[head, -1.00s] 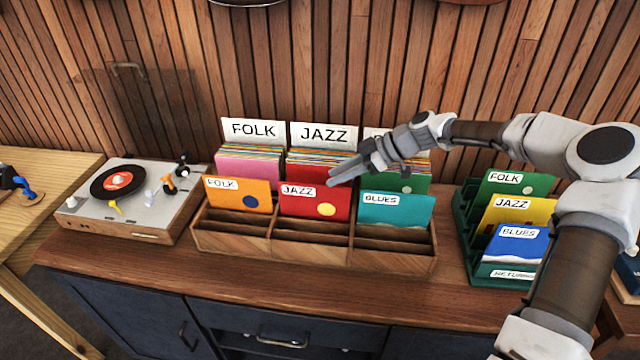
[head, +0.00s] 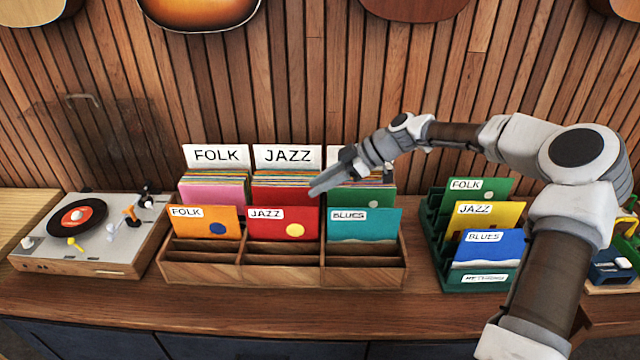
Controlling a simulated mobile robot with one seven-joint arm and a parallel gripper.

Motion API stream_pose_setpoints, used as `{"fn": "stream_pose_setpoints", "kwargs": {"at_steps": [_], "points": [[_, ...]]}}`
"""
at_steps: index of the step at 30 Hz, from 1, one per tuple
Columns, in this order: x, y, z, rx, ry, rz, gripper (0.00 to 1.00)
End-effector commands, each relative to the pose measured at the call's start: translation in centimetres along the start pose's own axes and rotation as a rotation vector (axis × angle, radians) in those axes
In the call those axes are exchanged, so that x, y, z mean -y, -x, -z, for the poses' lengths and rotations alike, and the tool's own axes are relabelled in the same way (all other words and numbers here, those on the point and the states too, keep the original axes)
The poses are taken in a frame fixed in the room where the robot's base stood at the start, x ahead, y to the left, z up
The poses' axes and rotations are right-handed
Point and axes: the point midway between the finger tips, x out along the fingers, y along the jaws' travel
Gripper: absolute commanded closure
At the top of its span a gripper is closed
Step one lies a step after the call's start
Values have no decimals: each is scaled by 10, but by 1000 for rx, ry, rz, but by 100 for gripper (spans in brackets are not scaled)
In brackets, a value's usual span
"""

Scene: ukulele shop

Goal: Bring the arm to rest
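My gripper (head: 318,187) is in the head view, in front of the record bin's jazz and blues sections, above the front sleeves. Its fingers point down and to the left and look close together, but I see them side-on, so I cannot tell whether they are open or shut. No sleeve is seen hanging from it. The arm reaches in from the right. The wooden bin (head: 283,274) holds an orange folk sleeve (head: 190,226), a red jazz sleeve (head: 270,229) and a teal blues sleeve (head: 350,229) in front of upright records.
A turntable (head: 125,225) with a black record stands left of the bin. A green rack (head: 437,240) with green, yellow and blue sleeves stands right, partly behind my arm. Guitars (head: 200,12) hang on the slatted wall. Bare counter (head: 250,306) runs along the front.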

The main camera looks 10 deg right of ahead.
Motion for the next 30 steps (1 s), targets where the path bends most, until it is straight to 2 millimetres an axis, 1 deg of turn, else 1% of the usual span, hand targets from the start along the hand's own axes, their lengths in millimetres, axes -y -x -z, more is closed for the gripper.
{"fn": "stream_pose_setpoints", "kwargs": {"at_steps": [5,8,12,15,17,20,23,27,30], "points": [[3,-3,1,15,-5,7,64],[14,-12,4,68,-28,29,64],[40,-29,7,209,-98,58,64],[61,-35,8,323,-162,56,64],[72,-36,9,388,-202,44,64],[91,-33,12,487,-269,4,64],[109,-25,16,572,-337,-56,64],[134,-9,24,656,-434,-168,64],[151,6,32,688,-504,-259,64]]}}
